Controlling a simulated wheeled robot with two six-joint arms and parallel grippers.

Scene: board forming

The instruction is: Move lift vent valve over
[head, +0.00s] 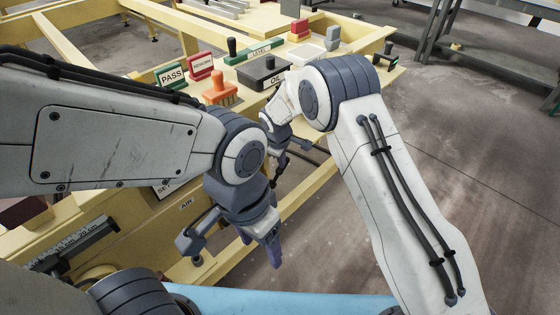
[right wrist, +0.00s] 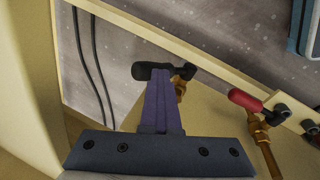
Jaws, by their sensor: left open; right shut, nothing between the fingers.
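In the right wrist view a brass valve with a black handle (right wrist: 150,72) lies just beyond my right gripper (right wrist: 160,75). Its shut, empty fingers overlap the handle in the picture; I cannot tell whether they touch. A second brass valve has a red handle (right wrist: 246,100) and stands to the right. No label shows which is the lift vent valve. In the head view my right gripper (head: 275,181) is low beside the bench front, partly hidden by my left arm. My left gripper (head: 264,254) is open and points down in front of the bench, apart from the valves.
A ruler gauge (head: 75,243) is at lower left. Black hoses (right wrist: 88,50) hang beside the frame. The floor at right is open.

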